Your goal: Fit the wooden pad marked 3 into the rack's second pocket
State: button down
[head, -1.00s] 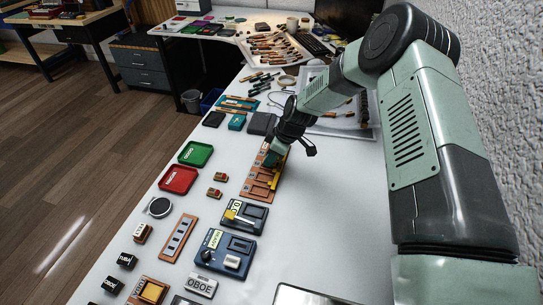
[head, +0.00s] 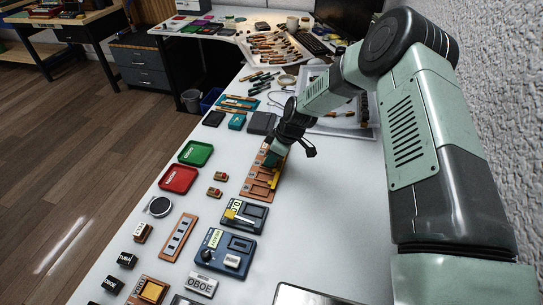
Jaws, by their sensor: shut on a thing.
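The wooden rack (head: 259,188) lies on the white table in the middle of the head view, a long orange-brown strip with several pockets and a yellow piece on its right side. My gripper (head: 269,160) points down over the rack's far part and is shut on a pad. The fingers and wrist hide most of the pad and the pocket under it, so I cannot read its number or tell whether it sits inside the pocket. Two small wooden blocks (head: 219,177) lie left of the rack; their marks are too small to read.
A green tray (head: 195,153) and a red tray (head: 178,180) lie to the left. A black panel (head: 245,216) and a blue panel (head: 226,250) lie nearer than the rack. Dark boxes (head: 262,123) stand beyond it. The table right of the rack is clear.

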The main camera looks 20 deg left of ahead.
jog(key=shift+f, duration=0.1)
dwell(0.7)
jog(key=c, duration=0.9)
grip_release()
jog(key=shift+r, duration=3.55)
